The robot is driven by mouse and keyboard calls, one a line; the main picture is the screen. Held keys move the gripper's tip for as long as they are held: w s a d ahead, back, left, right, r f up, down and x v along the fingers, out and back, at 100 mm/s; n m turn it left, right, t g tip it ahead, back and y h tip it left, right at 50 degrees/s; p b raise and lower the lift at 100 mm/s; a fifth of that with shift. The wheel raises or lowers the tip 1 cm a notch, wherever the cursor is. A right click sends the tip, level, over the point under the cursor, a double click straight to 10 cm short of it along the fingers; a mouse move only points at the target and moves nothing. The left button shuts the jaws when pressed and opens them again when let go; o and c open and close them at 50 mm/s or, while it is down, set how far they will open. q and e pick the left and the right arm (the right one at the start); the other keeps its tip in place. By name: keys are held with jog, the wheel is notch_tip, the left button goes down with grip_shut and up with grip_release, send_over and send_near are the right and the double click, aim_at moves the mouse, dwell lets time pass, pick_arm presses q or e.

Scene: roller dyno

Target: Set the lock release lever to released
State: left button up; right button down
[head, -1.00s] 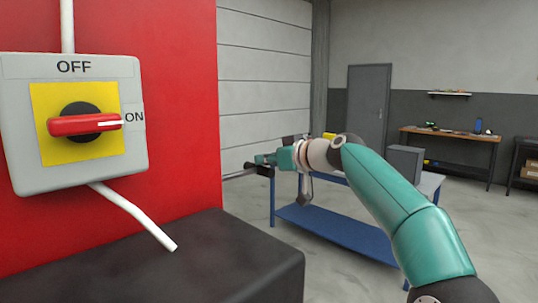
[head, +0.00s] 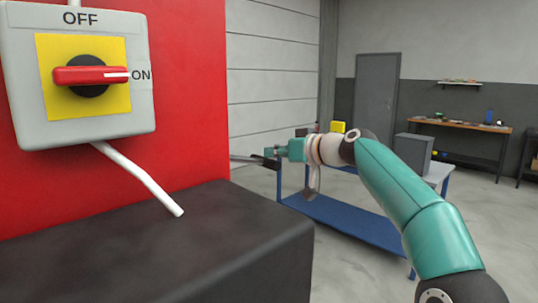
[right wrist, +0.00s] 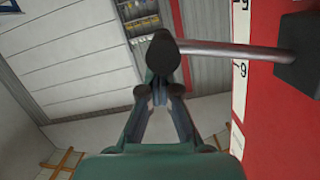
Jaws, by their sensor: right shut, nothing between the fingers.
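The lever, a grey metal rod with a black round knob (right wrist: 163,52), shows in the right wrist view. Its rod runs right to a black block (right wrist: 300,52) on a red panel. I take it to be the lock release lever; no lock or released marking is readable. My right gripper (right wrist: 162,85) is shut, with its fingertips by the knob and partly hidden behind it; whether they touch is unclear. In the head view my right gripper (head: 271,157) is beside the end of a thin dark rod (head: 245,158) at the red cabinet's edge. My left gripper is out of view.
A grey switch box (head: 80,75) with a red handle pointing to ON hangs on the red cabinet (head: 190,110). A black block (head: 180,240) stands below it. A blue trolley (head: 350,225) is behind my right arm. Open floor lies to the right.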

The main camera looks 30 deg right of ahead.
jog(key=shift+w+a+f+g, duration=0.1)
jog(key=shift+f+g, duration=0.2)
jog(key=shift+f, duration=0.35)
jog(key=shift+r, duration=0.1)
jog(key=shift+r+p, duration=0.6)
jog(key=shift+p, duration=0.05)
jog(key=s+d+r, duration=0.3)
jog(key=s+r, duration=0.3)
jog(key=s, duration=0.3)
jog(key=shift+s+d+b, duration=0.25)
jog(key=shift+b, duration=0.05)
jog(key=shift+f, duration=0.1)
